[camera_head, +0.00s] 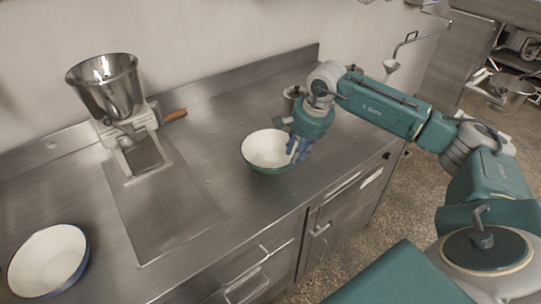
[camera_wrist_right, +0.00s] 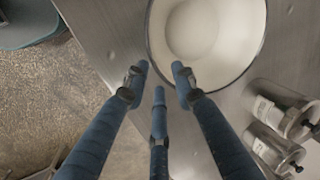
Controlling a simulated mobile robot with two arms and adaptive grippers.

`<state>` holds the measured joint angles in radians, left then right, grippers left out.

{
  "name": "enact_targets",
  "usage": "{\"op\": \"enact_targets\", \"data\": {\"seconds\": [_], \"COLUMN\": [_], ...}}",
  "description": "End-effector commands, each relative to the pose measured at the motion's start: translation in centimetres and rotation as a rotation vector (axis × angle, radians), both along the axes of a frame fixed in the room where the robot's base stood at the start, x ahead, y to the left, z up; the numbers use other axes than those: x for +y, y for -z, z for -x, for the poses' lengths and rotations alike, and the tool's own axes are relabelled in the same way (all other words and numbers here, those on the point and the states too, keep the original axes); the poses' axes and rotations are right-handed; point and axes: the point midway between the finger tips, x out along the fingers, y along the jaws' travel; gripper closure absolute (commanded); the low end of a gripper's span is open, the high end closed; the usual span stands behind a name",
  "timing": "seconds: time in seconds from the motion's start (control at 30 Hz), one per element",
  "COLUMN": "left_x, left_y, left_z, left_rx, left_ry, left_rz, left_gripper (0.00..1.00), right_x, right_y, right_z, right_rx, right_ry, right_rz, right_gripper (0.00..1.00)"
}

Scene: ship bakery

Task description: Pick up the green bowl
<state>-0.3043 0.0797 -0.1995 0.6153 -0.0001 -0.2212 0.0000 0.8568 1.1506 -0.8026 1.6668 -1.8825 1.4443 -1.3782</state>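The green bowl (camera_head: 266,150), white inside with a green outer wall, stands upright on the steel counter in the head view. It also shows in the right wrist view (camera_wrist_right: 208,35), cut off by the top edge. My right gripper (camera_head: 297,150) is at the bowl's right side in the head view. In the right wrist view its blue fingers (camera_wrist_right: 160,80) are spread apart, with the tips by the near rim. One fingertip overlaps the bowl; I cannot tell whether it touches. Nothing is held. My left gripper is not in view.
A white bowl with a blue outside (camera_head: 48,262) stands at the counter's left front. A mill with a metal hopper (camera_head: 106,88) stands at the back left. Metal canisters (camera_wrist_right: 279,115) are close to the green bowl. The counter between mill and green bowl (camera_head: 205,140) is clear.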

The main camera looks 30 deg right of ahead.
Motion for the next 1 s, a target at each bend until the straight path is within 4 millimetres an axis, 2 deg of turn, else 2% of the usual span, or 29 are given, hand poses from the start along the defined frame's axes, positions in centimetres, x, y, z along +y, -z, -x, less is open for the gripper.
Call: {"op": "enact_targets", "data": {"seconds": [0.17, 0.33, 0.57, 0.6, 0.73, 1.0], "left_x": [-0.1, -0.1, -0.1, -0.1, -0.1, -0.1], "left_y": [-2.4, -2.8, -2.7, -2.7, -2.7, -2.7], "left_z": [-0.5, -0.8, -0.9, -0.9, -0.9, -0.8], "left_rx": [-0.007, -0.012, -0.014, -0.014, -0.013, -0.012], "left_ry": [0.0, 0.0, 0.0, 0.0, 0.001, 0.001], "left_rz": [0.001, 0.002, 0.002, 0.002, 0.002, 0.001], "left_gripper": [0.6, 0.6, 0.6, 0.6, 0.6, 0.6], "right_x": [0.5, 0.6, 0.5, 0.5, 0.5, 0.6], "right_y": [2.0, 4.1, 4.5, 4.5, 4.4, 4.3], "right_z": [-0.9, -1.4, -1.5, -1.5, -1.5, -1.6], "right_rx": [0.005, 0.002, 0.0, 0.0, -0.001, -0.003], "right_ry": [-0.002, -0.001, 0.0, 0.0, 0.0, -0.001], "right_rz": [-0.003, -0.003, -0.002, -0.002, -0.002, -0.002], "right_gripper": [0.74, 0.74, 0.74, 0.76, 1.0, 1.0]}}
